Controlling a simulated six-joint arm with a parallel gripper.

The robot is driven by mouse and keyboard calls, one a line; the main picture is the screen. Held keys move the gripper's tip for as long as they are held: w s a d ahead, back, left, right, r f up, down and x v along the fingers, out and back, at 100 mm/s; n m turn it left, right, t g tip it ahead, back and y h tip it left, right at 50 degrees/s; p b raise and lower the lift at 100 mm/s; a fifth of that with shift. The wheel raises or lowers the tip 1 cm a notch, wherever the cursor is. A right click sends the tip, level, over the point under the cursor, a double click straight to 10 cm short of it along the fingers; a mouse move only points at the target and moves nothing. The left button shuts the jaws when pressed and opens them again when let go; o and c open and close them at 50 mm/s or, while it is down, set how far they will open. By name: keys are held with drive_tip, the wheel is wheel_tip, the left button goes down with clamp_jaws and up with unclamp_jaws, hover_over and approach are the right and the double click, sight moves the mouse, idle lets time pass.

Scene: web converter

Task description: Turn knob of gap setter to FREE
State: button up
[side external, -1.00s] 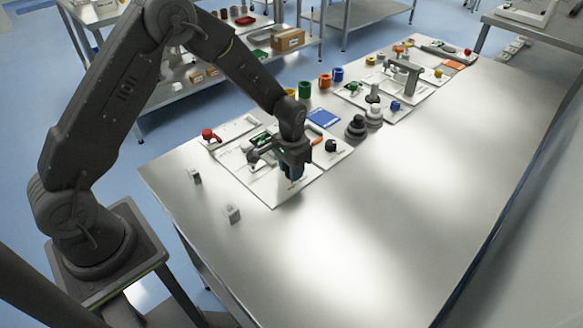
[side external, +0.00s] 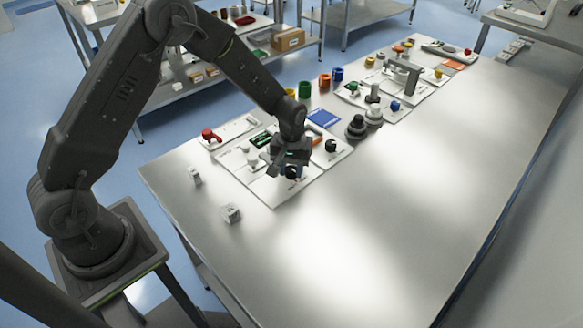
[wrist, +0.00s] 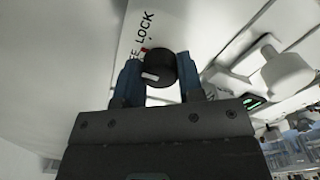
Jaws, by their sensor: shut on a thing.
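The gap setter's knob (wrist: 160,66) is round and black with a white mark on its lower left side in the wrist view. It sits on a white panel (wrist: 134,20) printed LOCK, with a second word partly hidden behind the knob, ending in E. A small red mark shows at the knob's upper edge. My gripper (wrist: 159,78) is shut on the knob, one blue finger on each side. In the side view my gripper (side external: 291,168) is low over the front right of the near panel, with the dark knob (side external: 293,172) at its fingertips.
A red-handled part (side external: 209,135), a white knob-like fitting (side external: 252,158) and another black knob (side external: 331,146) stand near my gripper. A blue square (side external: 323,118) and black stacked cylinders (side external: 356,126) lie behind. Two small blocks (side external: 231,213) stand left; the front right tabletop is clear.

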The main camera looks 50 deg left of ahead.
sight(291, 169)
drive_tip(key=n, duration=0.4)
drive_tip(key=shift+n, duration=2.2)
drive_tip(key=o, duration=0.9)
drive_tip(key=shift+r, duration=0.1)
wheel_tip(291, 169, up, 14)
drive_tip(key=shift+f, duration=0.15)
